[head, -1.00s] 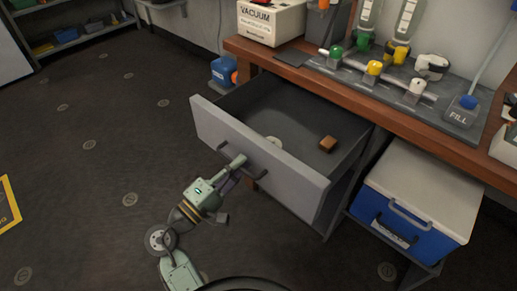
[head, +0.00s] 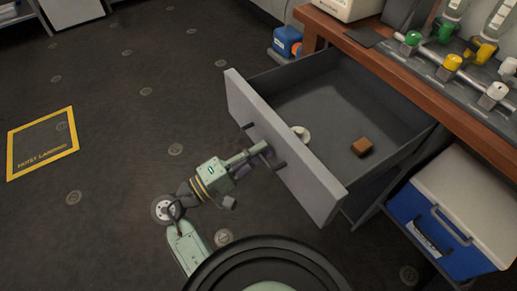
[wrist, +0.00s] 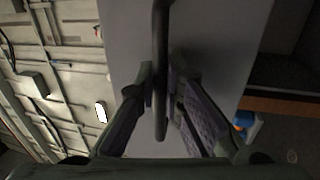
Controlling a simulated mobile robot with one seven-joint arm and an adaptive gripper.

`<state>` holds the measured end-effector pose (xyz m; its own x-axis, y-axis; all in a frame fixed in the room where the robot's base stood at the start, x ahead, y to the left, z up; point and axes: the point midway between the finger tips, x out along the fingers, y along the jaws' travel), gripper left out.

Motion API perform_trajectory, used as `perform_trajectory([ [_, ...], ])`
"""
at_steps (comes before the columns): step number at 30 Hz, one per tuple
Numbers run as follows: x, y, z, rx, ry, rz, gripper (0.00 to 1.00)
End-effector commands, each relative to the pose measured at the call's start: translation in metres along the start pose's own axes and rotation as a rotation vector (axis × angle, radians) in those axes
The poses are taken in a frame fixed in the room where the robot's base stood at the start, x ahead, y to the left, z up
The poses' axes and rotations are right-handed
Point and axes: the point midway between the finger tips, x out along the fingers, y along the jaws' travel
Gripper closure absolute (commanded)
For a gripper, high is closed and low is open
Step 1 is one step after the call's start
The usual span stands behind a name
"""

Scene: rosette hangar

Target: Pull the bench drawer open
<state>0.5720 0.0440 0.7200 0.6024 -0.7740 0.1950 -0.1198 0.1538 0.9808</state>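The bench drawer (head: 285,150) stands pulled well out from under the bench, with its grey front towards me. Inside it lie a brown block (head: 362,147) and a small pale round thing (head: 300,133). My gripper (head: 262,150) is at the dark bar handle on the drawer front. In the wrist view the handle (wrist: 160,70) runs between the two fingers (wrist: 160,90). One finger is close on each side of it, and the fingers look closed around the bar.
The wooden bench top (head: 410,75) carries coloured valves (head: 453,62) at the right. A blue and white cooler (head: 455,205) stands under the bench, right of the drawer. A blue container (head: 287,40) is behind the drawer. The floor at left is clear around a yellow-framed marking (head: 42,143).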

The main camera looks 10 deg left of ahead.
Motion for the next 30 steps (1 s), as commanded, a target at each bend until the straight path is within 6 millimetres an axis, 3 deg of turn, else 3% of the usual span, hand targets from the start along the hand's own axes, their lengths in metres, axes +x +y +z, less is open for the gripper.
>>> perform_trajectory([
  [9,0.0,0.0,0.0,0.0,0.001,0.0,0.71],
  [20,-0.003,0.0,-0.001,0.0,0.003,0.0,0.7],
  [23,-0.015,0.0,-0.001,0.001,0.005,-0.001,0.7],
  [30,-0.065,0.0,-0.002,0.001,0.007,0.001,0.7],
])
